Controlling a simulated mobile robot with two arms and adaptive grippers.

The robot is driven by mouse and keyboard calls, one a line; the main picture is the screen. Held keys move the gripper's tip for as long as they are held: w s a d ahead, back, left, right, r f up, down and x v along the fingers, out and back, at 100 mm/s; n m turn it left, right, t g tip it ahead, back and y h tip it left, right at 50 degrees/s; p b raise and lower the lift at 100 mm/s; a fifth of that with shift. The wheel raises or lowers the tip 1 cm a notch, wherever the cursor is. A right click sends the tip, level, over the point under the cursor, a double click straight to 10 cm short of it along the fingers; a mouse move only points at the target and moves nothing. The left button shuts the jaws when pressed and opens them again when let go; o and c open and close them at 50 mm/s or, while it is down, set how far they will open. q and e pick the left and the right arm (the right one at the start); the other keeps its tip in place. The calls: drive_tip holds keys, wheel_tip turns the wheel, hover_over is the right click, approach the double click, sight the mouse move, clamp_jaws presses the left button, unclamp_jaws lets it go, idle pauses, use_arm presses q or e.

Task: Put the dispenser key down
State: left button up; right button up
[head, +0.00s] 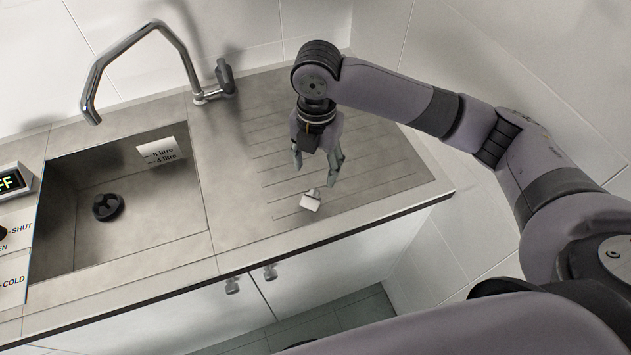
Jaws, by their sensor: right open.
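A small pale object, which looks like the dispenser key (310,201), lies on the grooved metal drainboard (390,188) to the right of the sink. My right gripper (317,172) points down just above it. Its fingers are apart and empty, and a small gap shows between the fingertips and the key. My left gripper is not in the head view.
The sink basin (150,225) with a black drain (108,207) and a litre label (163,152) is at the left. A tall tap (150,30) stands behind it. A control panel (14,230) is at the far left. The drainboard around the key is clear.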

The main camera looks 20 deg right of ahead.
drive_tip(key=shift+r, duration=2.1)
